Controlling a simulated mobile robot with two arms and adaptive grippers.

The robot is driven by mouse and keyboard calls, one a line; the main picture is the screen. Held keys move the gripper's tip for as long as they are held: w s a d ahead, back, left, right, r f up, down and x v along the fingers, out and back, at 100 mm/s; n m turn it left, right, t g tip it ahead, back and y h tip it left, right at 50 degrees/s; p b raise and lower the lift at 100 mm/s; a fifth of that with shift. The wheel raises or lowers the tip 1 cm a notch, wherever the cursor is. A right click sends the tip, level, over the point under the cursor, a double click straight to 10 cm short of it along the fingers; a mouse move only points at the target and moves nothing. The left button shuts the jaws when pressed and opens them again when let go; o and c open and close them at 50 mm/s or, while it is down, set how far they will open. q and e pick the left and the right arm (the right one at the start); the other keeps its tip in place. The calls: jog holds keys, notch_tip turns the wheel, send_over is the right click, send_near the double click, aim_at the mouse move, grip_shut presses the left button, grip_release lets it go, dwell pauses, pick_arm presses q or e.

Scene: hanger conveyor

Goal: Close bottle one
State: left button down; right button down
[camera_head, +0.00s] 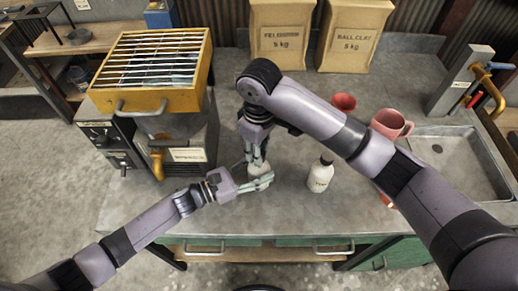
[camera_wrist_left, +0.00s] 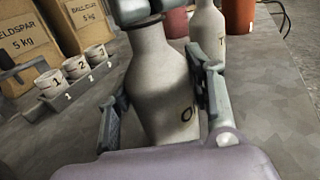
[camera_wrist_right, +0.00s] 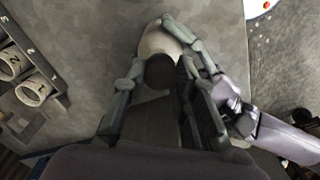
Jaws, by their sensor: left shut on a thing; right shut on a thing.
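A white bottle (camera_wrist_left: 160,75) with dark lettering stands on the worktop between the fingers of my left gripper (camera_wrist_left: 158,100), which is shut around its body. In the head view the bottle (camera_head: 259,170) is largely hidden by both grippers. My right gripper (camera_head: 254,155) reaches down from above over the bottle's top. In the right wrist view a dark round piece, seemingly the cap (camera_wrist_right: 160,72), is between the fingers of my right gripper (camera_wrist_right: 155,85), over the pale bottle. Whether the cap is seated on the neck is hidden. A second white bottle (camera_head: 320,178) with a black top stands upright to the right.
A yellow-topped unit with a rack (camera_head: 152,98) stands at the left. Two paper sacks (camera_head: 283,45) stand at the back. Numbered cups (camera_wrist_left: 50,82) sit in a holder.

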jog(key=m, duration=0.5)
jog(key=shift+a, duration=0.1)
jog(key=m, duration=0.4)
jog(key=c, duration=1.2)
grip_release()
notch_tip(320, 180, up, 12)
